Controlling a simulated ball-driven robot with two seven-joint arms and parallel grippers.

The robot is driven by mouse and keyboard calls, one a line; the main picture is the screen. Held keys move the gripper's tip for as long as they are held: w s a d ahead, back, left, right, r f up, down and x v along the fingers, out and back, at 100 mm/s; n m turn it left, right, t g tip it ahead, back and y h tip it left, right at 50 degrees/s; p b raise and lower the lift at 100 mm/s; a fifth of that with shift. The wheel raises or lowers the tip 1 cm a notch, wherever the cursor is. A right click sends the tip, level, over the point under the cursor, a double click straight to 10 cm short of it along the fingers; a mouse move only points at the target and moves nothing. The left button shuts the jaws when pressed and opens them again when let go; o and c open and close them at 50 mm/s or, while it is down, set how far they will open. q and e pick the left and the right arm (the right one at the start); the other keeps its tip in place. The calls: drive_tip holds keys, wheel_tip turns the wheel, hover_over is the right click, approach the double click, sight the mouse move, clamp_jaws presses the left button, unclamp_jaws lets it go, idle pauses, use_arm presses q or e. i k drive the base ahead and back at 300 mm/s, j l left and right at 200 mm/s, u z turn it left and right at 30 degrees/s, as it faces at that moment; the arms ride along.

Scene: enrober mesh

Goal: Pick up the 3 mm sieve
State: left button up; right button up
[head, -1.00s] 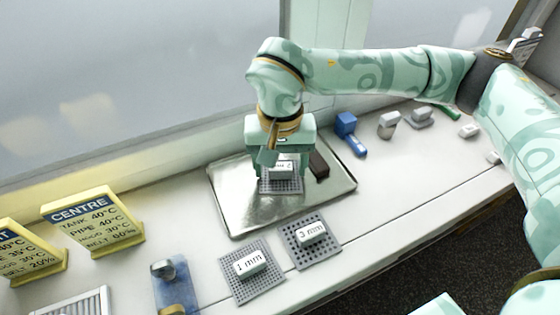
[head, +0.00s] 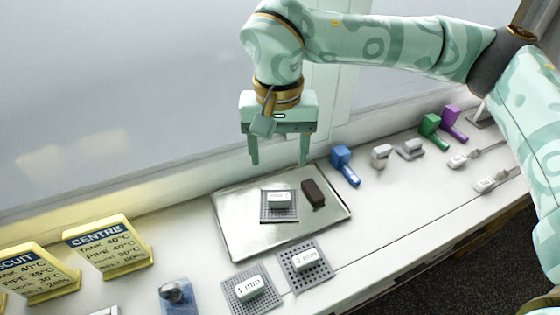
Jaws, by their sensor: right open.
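The 3 mm sieve (head: 294,273) is a dark grey perforated square plate with a white labelled handle. It lies on the white counter in front of the metal tray, at the right of the 1 mm sieve (head: 238,299). A third sieve (head: 266,216) lies on the tray, its label too small to read. My right gripper (head: 280,162) is open and empty, raised above the back of the tray, apart from all the sieves. My left gripper is not in view.
The metal tray (head: 238,246) also bears a dark brown bar (head: 313,193). Yellow signs (head: 110,250) stand at the left. A blue object (head: 178,298) lies at the front left.

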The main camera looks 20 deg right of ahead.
sight(304, 265)
drive_tip(key=z, duration=0.8)
